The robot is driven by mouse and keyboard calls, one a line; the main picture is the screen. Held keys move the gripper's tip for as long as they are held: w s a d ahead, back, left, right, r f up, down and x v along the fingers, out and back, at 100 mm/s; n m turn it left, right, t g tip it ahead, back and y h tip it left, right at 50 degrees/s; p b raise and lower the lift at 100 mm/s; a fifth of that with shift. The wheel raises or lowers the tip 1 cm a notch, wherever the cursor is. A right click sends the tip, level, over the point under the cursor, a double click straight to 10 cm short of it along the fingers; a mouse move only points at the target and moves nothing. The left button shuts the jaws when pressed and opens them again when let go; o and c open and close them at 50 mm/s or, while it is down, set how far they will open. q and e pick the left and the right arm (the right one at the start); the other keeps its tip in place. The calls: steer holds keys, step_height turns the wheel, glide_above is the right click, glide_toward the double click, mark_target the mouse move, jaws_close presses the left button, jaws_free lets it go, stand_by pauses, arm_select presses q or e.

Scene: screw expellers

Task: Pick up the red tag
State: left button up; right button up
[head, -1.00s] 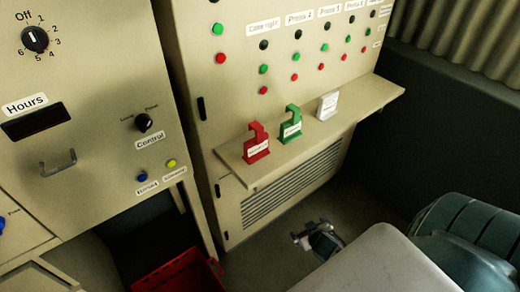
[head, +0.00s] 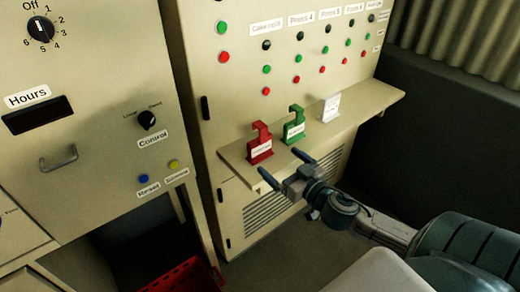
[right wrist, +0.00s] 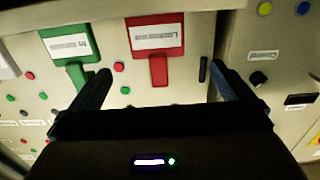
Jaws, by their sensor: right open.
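The red tag (head: 260,144) stands upright on the left part of the cabinet shelf (head: 228,157), with a white label on its front. In the right wrist view the red tag (right wrist: 156,62) appears upside down, between my finger directions and beyond the fingertips. My right gripper (head: 284,165) is open and empty, in front of the shelf and a little below and right of the red tag, apart from it. Its fingers also show in the right wrist view (right wrist: 160,84). My left gripper is in neither view.
A green tag (head: 293,126) stands just right of the red tag, and a white tag (head: 330,107) farther right. The panel behind carries several buttons. A red crate (head: 185,278) sits on the floor at lower left. A control cabinet (head: 90,110) stands at the left.

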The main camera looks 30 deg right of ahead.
mark_target(262, 146)
steer(key=w+p, duration=0.1)
steer(key=w, duration=0.3)
steer(key=shift+a+r, duration=0.1)
steer(key=shift+a, duration=0.05)
steer(key=shift+w+p, duration=0.3)
steer(key=shift+w, duration=0.85)
steer(key=w, duration=0.1)
steer(key=w+p, duration=0.1)
steer(key=w, duration=0.1)
steer(key=shift+f, duration=0.35)
steer(key=shift+w, duration=0.7)
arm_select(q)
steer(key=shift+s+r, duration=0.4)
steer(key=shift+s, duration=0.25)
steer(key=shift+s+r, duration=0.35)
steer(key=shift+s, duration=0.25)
